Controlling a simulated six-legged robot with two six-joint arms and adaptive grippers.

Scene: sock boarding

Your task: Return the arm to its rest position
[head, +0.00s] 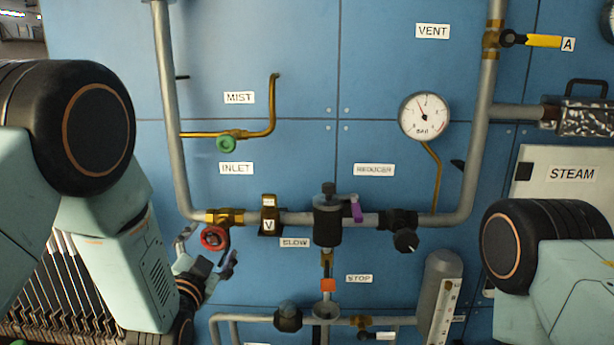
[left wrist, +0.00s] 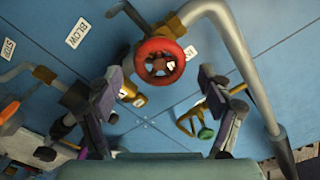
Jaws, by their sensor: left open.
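My left arm comes in from the left in the head view. Its gripper (head: 208,252) is in front of the blue panel, just below the red handwheel (head: 214,238) on the inlet pipe. In the left wrist view the gripper (left wrist: 160,84) has its two fingers spread wide. The red handwheel (left wrist: 160,60) shows between and beyond the fingertips, with nothing held. Whether a finger touches the wheel, I cannot tell. Part of my right arm shows at the right of the head view; its gripper is out of sight.
Pipes run across the blue panel (head: 300,70). A gauge (head: 424,115), a green knob (head: 227,144), a black-bodied reducer (head: 328,222) and a yellow lever (head: 543,41) are mounted there. A grey cylinder (head: 440,285) stands low at right. Ribbed fins (head: 62,285) lie behind my left arm.

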